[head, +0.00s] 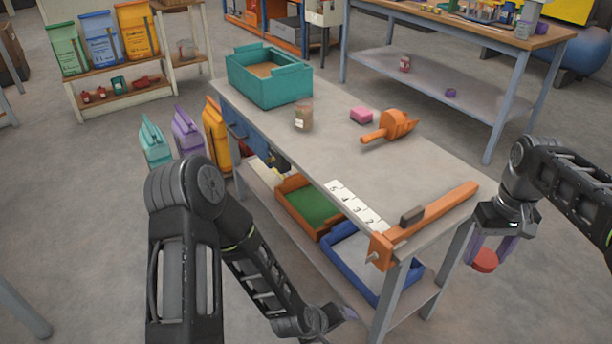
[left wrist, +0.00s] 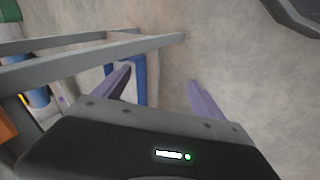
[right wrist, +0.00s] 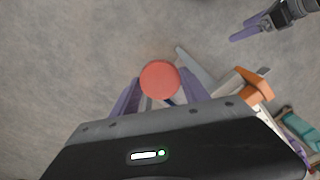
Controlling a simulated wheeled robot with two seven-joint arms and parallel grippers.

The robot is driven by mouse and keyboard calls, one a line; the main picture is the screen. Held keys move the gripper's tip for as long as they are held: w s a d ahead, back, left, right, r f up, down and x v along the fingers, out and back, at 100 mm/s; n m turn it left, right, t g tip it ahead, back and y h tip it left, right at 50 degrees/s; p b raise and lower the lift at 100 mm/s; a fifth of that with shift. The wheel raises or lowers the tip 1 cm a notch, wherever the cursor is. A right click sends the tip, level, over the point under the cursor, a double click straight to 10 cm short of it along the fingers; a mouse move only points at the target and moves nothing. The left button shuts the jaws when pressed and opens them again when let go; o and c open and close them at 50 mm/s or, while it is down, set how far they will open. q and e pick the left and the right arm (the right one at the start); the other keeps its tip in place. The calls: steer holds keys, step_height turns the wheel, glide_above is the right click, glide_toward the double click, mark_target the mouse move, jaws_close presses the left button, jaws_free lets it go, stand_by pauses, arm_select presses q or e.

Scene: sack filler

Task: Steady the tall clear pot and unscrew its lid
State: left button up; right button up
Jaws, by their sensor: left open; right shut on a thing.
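A small clear pot (head: 303,118) with brownish contents and a pale label stands upright on the workbench (head: 345,150), near the teal bin. No red lid shows on it. My right gripper (head: 486,256) is shut on a round red lid (head: 485,262), held in the air off the right end of the bench, well away from the pot. The lid also shows between the fingers in the right wrist view (right wrist: 160,80). My left gripper (left wrist: 158,88) is open and empty. In the head view it is low, in front of the bench, partly hidden by its own arm.
The bench holds a teal bin (head: 268,88), a pink block (head: 361,116), an orange scoop (head: 390,128), a number strip (head: 355,204) and an orange bar fixture (head: 432,212). Green-lined (head: 303,212) and blue (head: 345,266) trays sit below. Bench middle is clear.

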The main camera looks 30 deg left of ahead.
arm_select(q)
steer(key=s+d+f+m+g+h, duration=0.1)
steer(key=s+d+f+m+g, duration=0.1)
steer(key=s+d+m, duration=0.3)
steer(key=s+d+f+m+g+h, duration=0.1)
steer(key=s+d+f+m+g, duration=0.15)
steer(key=s, duration=0.55)
arm_select(e)
steer(key=d+f+m, duration=0.1)
steer(key=d+m, duration=0.4)
steer(key=d, duration=0.4)
arm_select(q)
steer(key=s+d+r+m+p, duration=0.1)
steer(key=s+d+r+p, duration=0.1)
steer(key=r+p, duration=0.6)
steer(key=shift+s+d+g+p, duration=0.3)
steer(key=shift+s+g+p, duration=0.2)
steer(key=shift+p, duration=0.3)
arm_select(e)
steer(key=s+d+r, duration=0.2)
steer(key=s+r, duration=0.4)
steer(key=r, duration=0.3)
steer(key=shift+d+r+m, duration=0.15)
steer(key=shift+d+m, duration=0.1)
steer(key=shift+m, duration=0.05)
arm_select(q)
steer(key=shift+c, duration=0.3)
